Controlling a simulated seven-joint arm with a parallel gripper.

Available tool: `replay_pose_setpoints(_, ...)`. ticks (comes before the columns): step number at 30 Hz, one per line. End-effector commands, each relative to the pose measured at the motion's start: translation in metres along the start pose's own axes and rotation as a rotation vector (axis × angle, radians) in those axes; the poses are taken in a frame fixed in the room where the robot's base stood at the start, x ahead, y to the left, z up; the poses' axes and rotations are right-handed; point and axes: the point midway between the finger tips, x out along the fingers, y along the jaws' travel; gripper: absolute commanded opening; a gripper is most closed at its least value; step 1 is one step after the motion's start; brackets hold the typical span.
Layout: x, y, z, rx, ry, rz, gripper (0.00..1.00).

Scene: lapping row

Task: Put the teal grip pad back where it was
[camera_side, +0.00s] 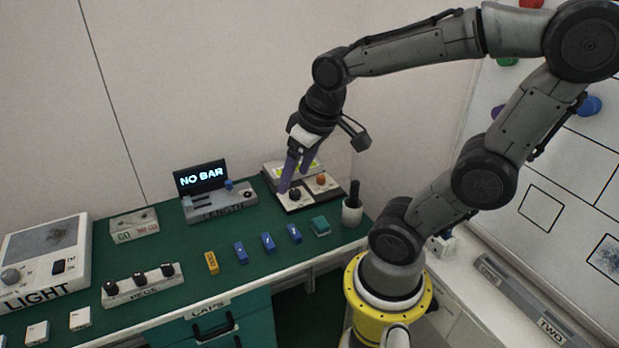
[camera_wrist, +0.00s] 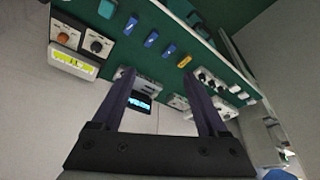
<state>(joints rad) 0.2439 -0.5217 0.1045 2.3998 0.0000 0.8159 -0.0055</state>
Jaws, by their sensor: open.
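The teal grip pad (camera_side: 320,226) lies on the green bench top, at the right end of a row of small blocks near the front edge. It also shows at the top of the wrist view (camera_wrist: 107,8). My gripper (camera_side: 296,180) has purple fingers and is open and empty. It hangs above and behind the pad, over the device with the black and orange knobs, well apart from the pad. Both fingers (camera_wrist: 158,75) show spread in the wrist view with nothing between them.
Several blue blocks (camera_side: 268,242) and a yellow block (camera_side: 212,262) line up left of the pad. A cup with a black handle (camera_side: 352,208) stands to its right. The knobbed device (camera_side: 322,183) and the NO BAR display (camera_side: 200,178) stand behind. Green bench between is clear.

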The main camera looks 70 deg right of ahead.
Motion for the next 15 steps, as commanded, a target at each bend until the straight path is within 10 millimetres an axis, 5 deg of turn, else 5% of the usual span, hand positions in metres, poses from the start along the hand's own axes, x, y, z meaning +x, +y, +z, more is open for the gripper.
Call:
replay_pose_setpoints(6, -0.039, -0.036, 0.032, -0.186, 0.127, -0.082, 0.76)
replay_pose_setpoints(15, -0.045, -0.04, 0.04, -0.219, 0.148, -0.099, 0.76)
